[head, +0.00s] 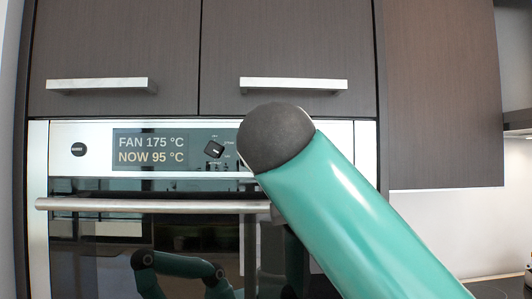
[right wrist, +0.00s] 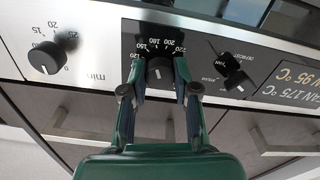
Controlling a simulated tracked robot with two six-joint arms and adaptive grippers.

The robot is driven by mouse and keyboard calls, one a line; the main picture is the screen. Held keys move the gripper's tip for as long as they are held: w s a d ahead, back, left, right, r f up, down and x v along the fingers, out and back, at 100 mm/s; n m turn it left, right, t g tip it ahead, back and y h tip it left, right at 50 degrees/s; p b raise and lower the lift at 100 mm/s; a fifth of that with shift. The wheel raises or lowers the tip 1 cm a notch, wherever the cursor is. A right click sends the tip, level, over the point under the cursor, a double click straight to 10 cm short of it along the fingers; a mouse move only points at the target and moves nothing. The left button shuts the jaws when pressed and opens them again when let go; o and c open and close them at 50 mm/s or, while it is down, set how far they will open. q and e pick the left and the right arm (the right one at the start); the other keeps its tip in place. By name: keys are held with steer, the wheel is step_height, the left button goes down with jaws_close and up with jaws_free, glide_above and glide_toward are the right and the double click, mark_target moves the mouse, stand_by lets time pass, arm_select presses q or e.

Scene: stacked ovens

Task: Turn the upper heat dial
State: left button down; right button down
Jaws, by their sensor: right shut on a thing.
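The upper oven's control panel (head: 93,160) faces me in the head view, with a display (head: 150,149) reading FAN 175 °C and NOW 95 °C. The heat dial (right wrist: 160,74) is a black knob with a temperature scale, seen upside down in the right wrist view. My right gripper (right wrist: 159,63) is shut on the heat dial, with one finger on each side of it. In the head view my green right arm hides this dial and the gripper. My left gripper is in neither view.
A function knob (head: 214,149) sits beside the display, and a timer knob (right wrist: 46,59) shows in the right wrist view. The oven door handle (head: 155,205) runs below the panel. Cupboard handles (head: 101,85) are above.

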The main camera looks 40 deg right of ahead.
steer(key=shift+w+a+f+m, duration=0.1)
steer(key=shift+f+m, duration=0.15)
steer(key=shift+m, duration=0.05)
steer(key=c, duration=0.9)
jaws_free()
steer(key=shift+r, duration=0.1)
steer(key=shift+o, duration=0.2)
steer(key=shift+r, duration=0.1)
steer(key=v, duration=1.2)
